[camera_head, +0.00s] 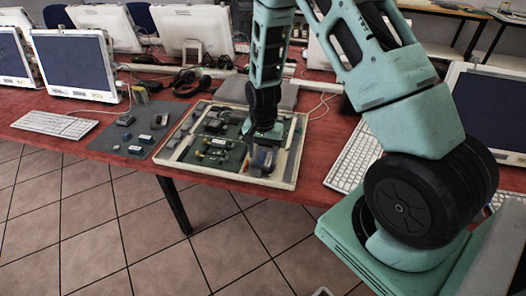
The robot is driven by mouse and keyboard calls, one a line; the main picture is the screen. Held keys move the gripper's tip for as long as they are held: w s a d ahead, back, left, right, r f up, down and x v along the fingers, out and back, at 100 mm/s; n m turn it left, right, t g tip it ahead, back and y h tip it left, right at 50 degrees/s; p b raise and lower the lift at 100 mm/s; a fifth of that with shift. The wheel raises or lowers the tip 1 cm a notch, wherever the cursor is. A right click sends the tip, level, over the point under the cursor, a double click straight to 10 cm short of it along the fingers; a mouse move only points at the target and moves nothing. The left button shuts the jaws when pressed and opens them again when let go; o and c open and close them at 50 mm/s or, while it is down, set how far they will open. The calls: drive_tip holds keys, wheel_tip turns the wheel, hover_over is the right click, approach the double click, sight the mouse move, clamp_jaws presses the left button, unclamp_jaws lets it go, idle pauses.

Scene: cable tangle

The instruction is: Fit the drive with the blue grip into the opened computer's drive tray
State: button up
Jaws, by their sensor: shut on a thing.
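The opened computer (289,178) lies flat on the red table, a shallow pale-rimmed case with a green board and several small parts inside. My gripper (262,141) points down over the right part of the case, low near the board. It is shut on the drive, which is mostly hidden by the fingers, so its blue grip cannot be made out. A grey and brownish boxy part (262,160) shows just below the fingers, at the front right inside the case. I cannot tell whether the drive touches the tray or is in it.
A dark grey mat (125,150) with several small dark blocks lies left of the case. Keyboards (54,124) (353,158) lie on both sides. Headphones (190,82) and monitors (75,65) stand behind. The table's front edge runs close to the case.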

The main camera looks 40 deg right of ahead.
drive_tip(key=shift+f+b, duration=0.4)
drive_tip(key=shift+f, duration=0.25)
idle(0.8)
drive_tip(key=o, duration=1.1)
drive_tip(key=shift+r, duration=0.1)
wheel_tip(320, 180, up, 17)
drive_tip(key=shift+r, duration=0.15)
wheel_tip(320, 180, up, 6)
drive_tip(key=p, duration=0.5)
drive_tip(key=shift+p, duration=0.3)
